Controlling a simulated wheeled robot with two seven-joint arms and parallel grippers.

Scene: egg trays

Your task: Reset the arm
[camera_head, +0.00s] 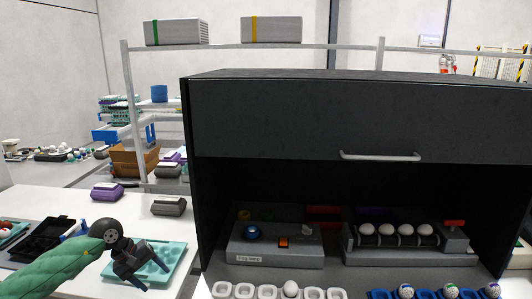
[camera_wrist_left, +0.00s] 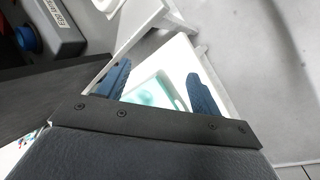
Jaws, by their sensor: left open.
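My left arm, in a green sleeve, comes in from the lower left in the head view. My left gripper (camera_head: 154,275) is open and empty, over or just in front of a teal tray (camera_head: 178,250) on the white table. In the left wrist view its two blue-grey fingers stand apart (camera_wrist_left: 158,76) with nothing held between them. Part of a teal tray (camera_wrist_left: 150,92) shows beyond the fingers, on a white surface. My right gripper is not in view.
A black cabinet (camera_head: 270,120) with an open front stands right of my left arm. Inside are a grey device (camera_head: 275,258) and a rack with several white eggs (camera_head: 395,230). Egg trays (camera_head: 245,291) lie in front. A black open box (camera_head: 45,238) is at the left.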

